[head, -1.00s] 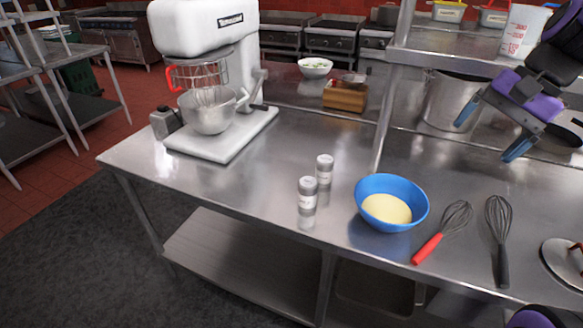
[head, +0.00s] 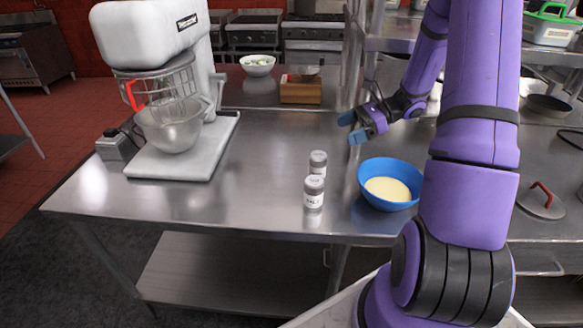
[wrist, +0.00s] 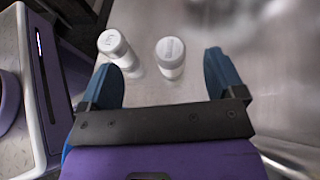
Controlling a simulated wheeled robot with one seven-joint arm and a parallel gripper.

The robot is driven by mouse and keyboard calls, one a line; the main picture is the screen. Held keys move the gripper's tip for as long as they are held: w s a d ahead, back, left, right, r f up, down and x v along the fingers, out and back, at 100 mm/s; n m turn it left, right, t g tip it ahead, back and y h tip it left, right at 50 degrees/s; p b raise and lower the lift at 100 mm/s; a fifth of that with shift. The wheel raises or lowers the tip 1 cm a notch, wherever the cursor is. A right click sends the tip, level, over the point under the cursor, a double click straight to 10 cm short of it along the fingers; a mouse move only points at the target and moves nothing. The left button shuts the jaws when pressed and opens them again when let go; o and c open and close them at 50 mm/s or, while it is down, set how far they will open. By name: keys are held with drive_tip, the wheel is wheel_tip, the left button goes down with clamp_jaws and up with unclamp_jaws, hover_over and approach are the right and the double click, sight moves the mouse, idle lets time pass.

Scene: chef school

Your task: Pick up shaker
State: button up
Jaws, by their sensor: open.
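Two white shakers with grey tops stand upright on the steel counter. The front one (head: 313,192) has a dark label; the rear one (head: 318,162) is just behind it and partly covered by it. My gripper (head: 352,127) is open and empty above the counter, behind and to the right of the shakers in the head view. In the wrist view both shakers, one at left (wrist: 117,48) and one near the middle (wrist: 170,55), show beyond the open blue fingers, apart from them.
A blue bowl (head: 366,184) of pale yellow contents stands right of the shakers, close to my arm. A stand mixer (head: 190,165) is at left. A wooden box (head: 300,93) and a white bowl (head: 258,68) sit behind. The counter left of the shakers is clear.

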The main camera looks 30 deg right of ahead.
drive_tip(key=f, duration=0.1)
approach(320, 162)
drive_tip(key=w+f, duration=0.3)
drive_tip(key=shift+a+f, duration=0.3)
drive_tip(key=shift+x, duration=3.65)
drive_tip(key=shift+w+r, duration=0.1)
drive_tip(key=shift+c, duration=0.2)
drive_tip(key=c, duration=1.1)
